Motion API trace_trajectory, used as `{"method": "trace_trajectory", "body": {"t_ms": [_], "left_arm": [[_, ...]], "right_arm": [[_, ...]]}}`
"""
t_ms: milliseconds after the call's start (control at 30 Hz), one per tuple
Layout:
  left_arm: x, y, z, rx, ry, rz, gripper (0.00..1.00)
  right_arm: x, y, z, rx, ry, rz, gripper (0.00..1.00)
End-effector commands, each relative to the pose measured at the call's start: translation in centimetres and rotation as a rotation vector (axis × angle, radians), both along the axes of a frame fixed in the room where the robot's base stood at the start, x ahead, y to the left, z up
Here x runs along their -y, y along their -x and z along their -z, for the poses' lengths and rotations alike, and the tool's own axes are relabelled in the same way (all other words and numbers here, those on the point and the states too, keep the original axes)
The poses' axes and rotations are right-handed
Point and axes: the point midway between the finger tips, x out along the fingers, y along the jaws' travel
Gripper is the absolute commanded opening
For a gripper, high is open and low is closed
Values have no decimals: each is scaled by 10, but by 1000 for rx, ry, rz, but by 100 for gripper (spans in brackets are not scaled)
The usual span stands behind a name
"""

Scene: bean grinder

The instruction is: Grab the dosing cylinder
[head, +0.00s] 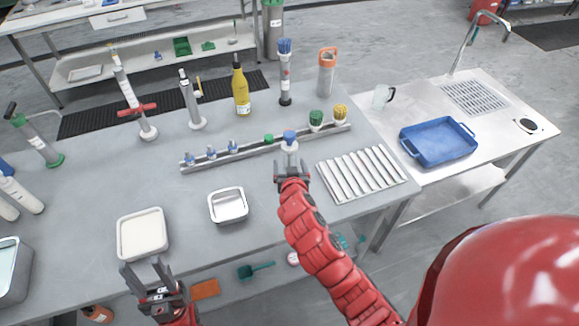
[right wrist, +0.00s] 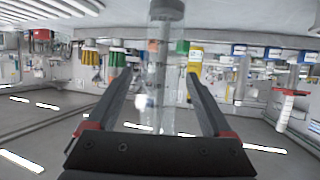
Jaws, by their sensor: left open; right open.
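A clear cylinder with dark markings and a grey top end (right wrist: 160,75) stands upright between the spread fingers of my right gripper (right wrist: 150,85) in the right wrist view. I cannot tell whether the fingers touch it. In the head view a pale, blue-topped cylinder (head: 289,146) stands at the rail, just beyond my right gripper (head: 291,171), which is open. My left gripper (head: 147,267) is open and empty, at the near edge of the white-filled tray (head: 142,238).
A metal rail (head: 252,149) holds several coloured-topped pieces. A small metal tray (head: 228,206) and a ribbed rack (head: 362,175) lie nearby. A yellow bottle (head: 241,92) and an orange-topped bottle (head: 326,75) stand behind.

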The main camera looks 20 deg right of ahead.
Motion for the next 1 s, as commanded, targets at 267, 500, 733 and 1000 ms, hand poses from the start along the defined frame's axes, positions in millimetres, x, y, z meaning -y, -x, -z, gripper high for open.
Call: {"method": "trace_trajectory", "body": {"t_ms": [267,500,733,1000], "left_arm": [[0,0,1,0,0,0,50],[0,0,1,0,0,0,50],[0,0,1,0,0,0,50],[0,0,1,0,0,0,50]], "right_arm": [[0,0,0,0,0,-1,65],[0,0,0,1,0,-1,22],[0,0,0,1,0,-1,0],[0,0,-1,2,0,-1,0]]}}
